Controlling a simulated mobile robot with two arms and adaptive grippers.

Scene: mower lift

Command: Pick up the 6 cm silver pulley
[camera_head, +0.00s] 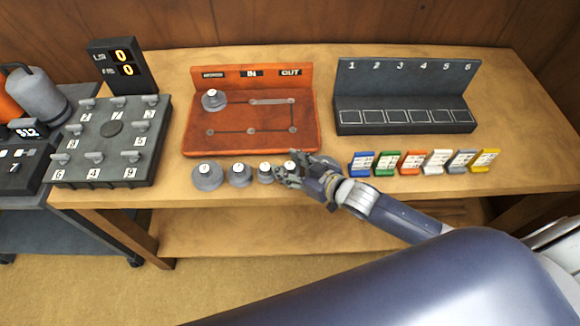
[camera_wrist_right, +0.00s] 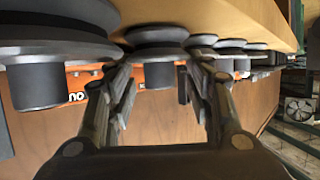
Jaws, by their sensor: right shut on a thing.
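The labels are too small to read, so I cannot tell which is 6 cm. My right gripper is shut on the pulley at its fingertips. In the wrist view, which is upside down, a pulley's hub (camera_wrist_right: 160,75) shows between the fingers. The fingers and hand partly hide the held pulley. My left gripper is not in view.
An orange board (camera_head: 250,142) with a pulley (camera_head: 213,100) on its upper left post stands behind the row. A dark numbered rack (camera_head: 400,128) is back right, with several coloured cards in front. A grey peg block (camera_head: 112,130) and a counter display (camera_head: 124,62) are left.

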